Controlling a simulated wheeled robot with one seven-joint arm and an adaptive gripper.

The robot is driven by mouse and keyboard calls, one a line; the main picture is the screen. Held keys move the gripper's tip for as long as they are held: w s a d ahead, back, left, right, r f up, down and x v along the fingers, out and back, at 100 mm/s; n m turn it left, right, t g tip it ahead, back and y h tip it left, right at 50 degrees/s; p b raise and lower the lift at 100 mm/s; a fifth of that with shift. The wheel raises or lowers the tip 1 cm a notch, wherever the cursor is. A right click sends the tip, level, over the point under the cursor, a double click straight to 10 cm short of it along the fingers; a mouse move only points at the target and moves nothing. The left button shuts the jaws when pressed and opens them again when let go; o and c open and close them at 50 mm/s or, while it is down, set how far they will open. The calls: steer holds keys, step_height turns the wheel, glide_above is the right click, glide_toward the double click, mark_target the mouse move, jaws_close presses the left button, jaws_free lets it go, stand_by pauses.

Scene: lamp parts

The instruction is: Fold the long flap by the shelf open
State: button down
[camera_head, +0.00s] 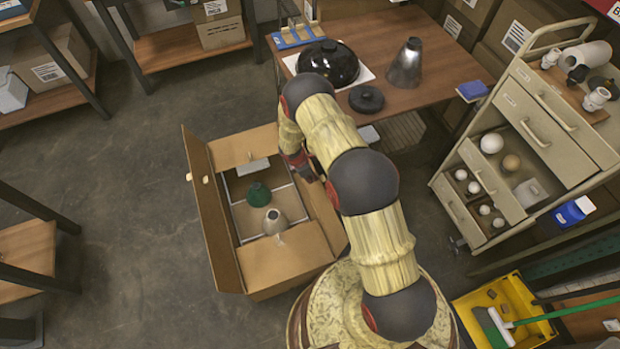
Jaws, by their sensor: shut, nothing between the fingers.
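An open cardboard box (238,283) stands on the floor left of my arm. Its long left flap (212,218), on the side facing the left shelves, stands up steeply along that edge. The short far flap (244,147) and short near flap (285,259) are spread outward. The long right flap (326,214) is partly hidden by my arm. Inside are a green lampshade (258,195), a beige lampshade (275,221) and a white piece (253,167) among dividers. My gripper (309,175) is shut and empty near the box's far right corner, partly hidden by my arm; contact cannot be told.
Shelves (27,247) stand at the left, with open floor between them and the box. A wooden table (440,62) holds a black dome (328,63) and a metal shade (405,64). A drawer cabinet (555,125) and yellow bin (518,305) are at the right.

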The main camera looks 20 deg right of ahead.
steer(key=a+p+v, duration=0.1)
steer(key=p+v, duration=0.2)
steer(key=v, duration=0.8)
steer(key=shift+a, duration=0.25)
